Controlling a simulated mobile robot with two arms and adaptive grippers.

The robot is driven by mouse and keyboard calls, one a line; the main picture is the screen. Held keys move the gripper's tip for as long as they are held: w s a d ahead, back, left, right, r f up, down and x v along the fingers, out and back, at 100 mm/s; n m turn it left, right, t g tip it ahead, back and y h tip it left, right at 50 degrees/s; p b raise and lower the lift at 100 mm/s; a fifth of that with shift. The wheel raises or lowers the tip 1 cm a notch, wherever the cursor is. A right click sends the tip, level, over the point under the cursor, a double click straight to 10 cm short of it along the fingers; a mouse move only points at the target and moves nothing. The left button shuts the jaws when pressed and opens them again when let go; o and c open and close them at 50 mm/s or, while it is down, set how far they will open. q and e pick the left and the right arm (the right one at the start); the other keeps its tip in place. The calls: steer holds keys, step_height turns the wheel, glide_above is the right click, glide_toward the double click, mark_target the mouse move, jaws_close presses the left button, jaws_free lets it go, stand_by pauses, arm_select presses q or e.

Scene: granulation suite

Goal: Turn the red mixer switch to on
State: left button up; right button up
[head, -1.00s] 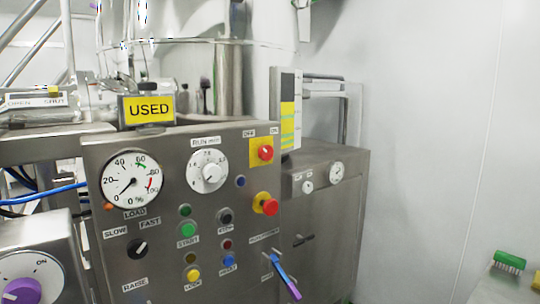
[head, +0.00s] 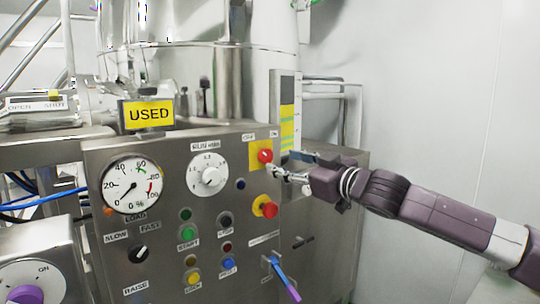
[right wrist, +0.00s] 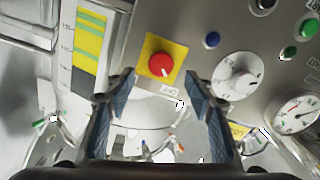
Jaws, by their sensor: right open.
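The red mixer switch (head: 265,156) is a round red knob on a yellow square plate, at the upper right of the steel control panel. Small OFF and ON labels sit above it. In the right wrist view the red knob (right wrist: 160,65) lies ahead, between and beyond my two fingertips. My right gripper (head: 284,170) has come in from the right and is close beside the knob; whether it touches cannot be told. In the wrist view my right gripper (right wrist: 160,84) is open, with nothing between its fingers. My left gripper is not in view.
A red button on yellow (head: 265,206) sits just below the switch. A white dial (head: 207,175), a gauge (head: 131,185), several coloured buttons and a purple-blue lever (head: 284,279) share the panel. A yellow USED sign (head: 147,113) stands on top.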

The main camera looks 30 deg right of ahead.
mark_target(268, 157)
steer(key=w+p, duration=0.1)
steer(key=w, duration=0.1)
steer(key=w+p, duration=0.3)
steer(key=shift+w+a+r, duration=0.1)
steer(key=shift+w+a, duration=0.15)
steer(key=shift+w, duration=0.05)
steer(key=shift+w+a+f, duration=0.1)
steer(key=shift+w+f, duration=0.1)
steer(key=shift+w, duration=0.4)
steer(key=c, duration=1.2)
steer(key=shift+o, duration=0.2)
